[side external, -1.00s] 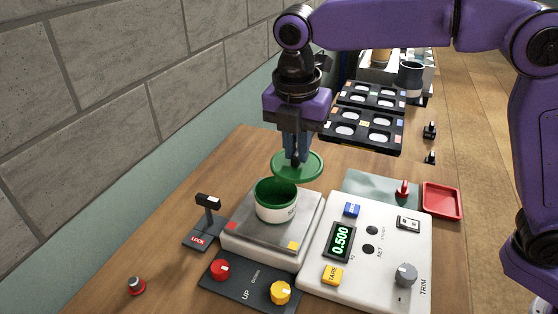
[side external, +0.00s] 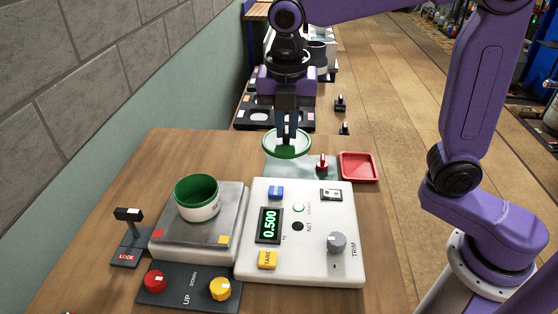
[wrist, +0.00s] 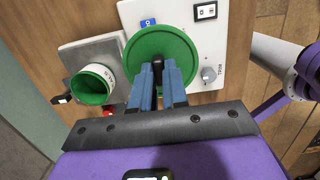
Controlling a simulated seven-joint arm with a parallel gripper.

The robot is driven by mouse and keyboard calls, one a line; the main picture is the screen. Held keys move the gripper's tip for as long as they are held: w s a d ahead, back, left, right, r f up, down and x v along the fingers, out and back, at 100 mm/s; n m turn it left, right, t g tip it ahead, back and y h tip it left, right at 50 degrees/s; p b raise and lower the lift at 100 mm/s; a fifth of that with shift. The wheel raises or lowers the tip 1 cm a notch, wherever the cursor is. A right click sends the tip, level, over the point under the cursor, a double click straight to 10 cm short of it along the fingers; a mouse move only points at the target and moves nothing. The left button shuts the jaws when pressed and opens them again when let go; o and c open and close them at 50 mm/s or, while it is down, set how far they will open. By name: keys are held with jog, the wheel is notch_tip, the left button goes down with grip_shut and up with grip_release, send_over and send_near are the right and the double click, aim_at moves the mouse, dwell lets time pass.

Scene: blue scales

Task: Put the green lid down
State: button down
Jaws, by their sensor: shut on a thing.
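The green lid (side external: 272,150) is a round disc with a dark knob in the middle; it also shows in the wrist view (wrist: 150,40). My gripper (side external: 287,136) is shut on the lid's knob from above, and its blue fingers (wrist: 158,80) partly cover the lid in the wrist view. In the side view the lid appears over the pale green mat (side external: 300,170) behind the console. I cannot tell the gap beneath it. The white cup with a green inside (side external: 203,208) stands open on the metal scale plate (side external: 180,230).
The white console (side external: 300,262) reads 0.500. A red switch (side external: 322,163) and an empty red tray (side external: 358,167) are close to the lid on its right. A LOCK lever (side external: 128,235) and a knob panel (side external: 187,290) flank the scale.

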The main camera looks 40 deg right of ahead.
jog(key=d+f, duration=0.7)
jog(key=d, duration=0.6)
jog(key=w+f, duration=0.3)
jog(key=w, duration=0.1)
jog(key=w+a+f, duration=0.1)
jog(key=w+f, duration=0.2)
jog(key=w, duration=0.1)
jog(key=w+f, duration=0.3)
jog(key=w, duration=0.2)
jog(key=shift+a+f, duration=0.15)
jog(key=shift+f, duration=0.15)
jog(key=shift+w+f, duration=0.2)
jog(key=shift+f, duration=1.7)
jog(key=shift+f, duration=0.15)
jog(key=c, duration=1.1)
grip_release()
jog(key=shift+c, duration=0.2)
